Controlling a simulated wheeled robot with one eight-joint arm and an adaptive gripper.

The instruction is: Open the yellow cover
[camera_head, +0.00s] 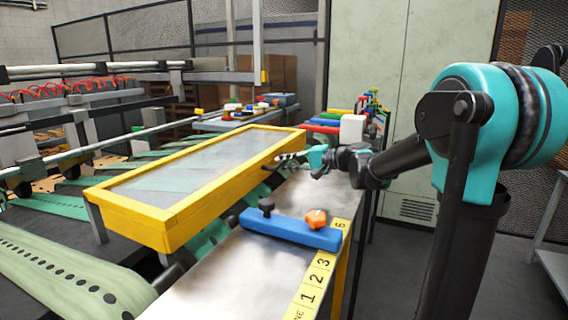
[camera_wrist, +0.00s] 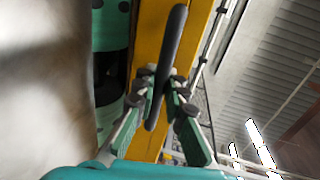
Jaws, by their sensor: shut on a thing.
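The yellow cover (camera_head: 160,229) is a thick yellow frame around a clear panel (camera_head: 205,160). It lies roughly level above the green belts in the head view. Its yellow edge (camera_wrist: 150,40) also fills the middle of the wrist view. A dark bar handle (camera_wrist: 172,50) stands out from that edge. My gripper (camera_head: 290,159) is at the cover's right side, towards its far end. In the wrist view my gripper (camera_wrist: 163,92) has one finger on each side of the handle and is shut on it. The head view hardly shows the handle behind the fingers.
A metal table (camera_head: 215,280) with a yellow numbered strip (camera_head: 318,268) runs along the cover's right side. A blue bar (camera_head: 290,230) with a black knob (camera_head: 266,204) and an orange knob (camera_head: 316,218) lies on it. A white box (camera_head: 352,129) stands just behind my gripper.

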